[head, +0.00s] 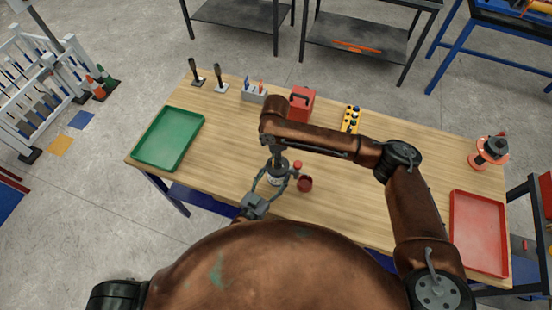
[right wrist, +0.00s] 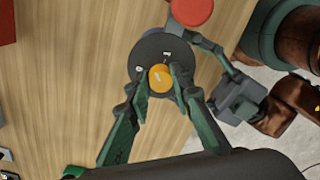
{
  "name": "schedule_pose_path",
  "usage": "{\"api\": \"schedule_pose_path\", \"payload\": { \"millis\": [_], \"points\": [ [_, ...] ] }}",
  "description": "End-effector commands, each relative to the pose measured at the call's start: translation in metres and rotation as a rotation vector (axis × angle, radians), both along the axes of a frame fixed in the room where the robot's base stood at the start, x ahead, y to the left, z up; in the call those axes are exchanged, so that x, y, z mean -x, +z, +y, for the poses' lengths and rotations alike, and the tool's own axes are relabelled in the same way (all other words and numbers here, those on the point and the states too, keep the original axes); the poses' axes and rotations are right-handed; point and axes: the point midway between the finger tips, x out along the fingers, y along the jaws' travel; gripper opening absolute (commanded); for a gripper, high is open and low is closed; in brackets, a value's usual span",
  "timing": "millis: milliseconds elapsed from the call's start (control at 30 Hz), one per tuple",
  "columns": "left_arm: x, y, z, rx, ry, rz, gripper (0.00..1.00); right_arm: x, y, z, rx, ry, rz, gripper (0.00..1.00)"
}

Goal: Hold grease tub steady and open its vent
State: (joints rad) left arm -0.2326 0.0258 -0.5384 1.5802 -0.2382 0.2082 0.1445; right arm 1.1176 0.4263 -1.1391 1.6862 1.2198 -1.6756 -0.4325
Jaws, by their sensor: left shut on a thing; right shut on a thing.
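The grease tub (head: 276,177) stands upright on the workbench, with a dark round lid and a pale label. In the right wrist view its dark lid (right wrist: 149,50) bears white marks and a yellow-orange vent knob (right wrist: 160,78). My left gripper (head: 278,174) is shut on the tub's side, coming in low from the front. It also shows in the right wrist view at the lid's right. My right gripper (right wrist: 160,84) points down from above, its fingers shut on either side of the knob. In the head view my right arm partly hides the lid.
A red-lidded jar (head: 305,184) stands close right of the tub. A green tray (head: 168,138) is at the left, a red tray (head: 479,232) at the right. A red box (head: 301,103), grey holder (head: 254,96) and yellow button block (head: 351,119) stand behind. Bench left of the tub is clear.

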Motion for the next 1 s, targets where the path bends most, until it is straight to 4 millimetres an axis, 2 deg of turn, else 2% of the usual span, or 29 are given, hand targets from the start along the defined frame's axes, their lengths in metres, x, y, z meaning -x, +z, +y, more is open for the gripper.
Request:
{"api": "schedule_pose_path", "payload": {
  "millis": [600,1000],
  "points": [
    [0.0001,0.0003,-0.0003,0.0,0.0,-0.001,0.1,0.0004,0.0005,-0.0002,-0.002,-0.554,-0.001,0.0],
    [0.0003,0.0003,-0.0004,0.0,-0.001,-0.001,0.1,0.0003,0.0007,-0.0009,-0.001,-0.747,-0.002,0.0]
  ]
}}
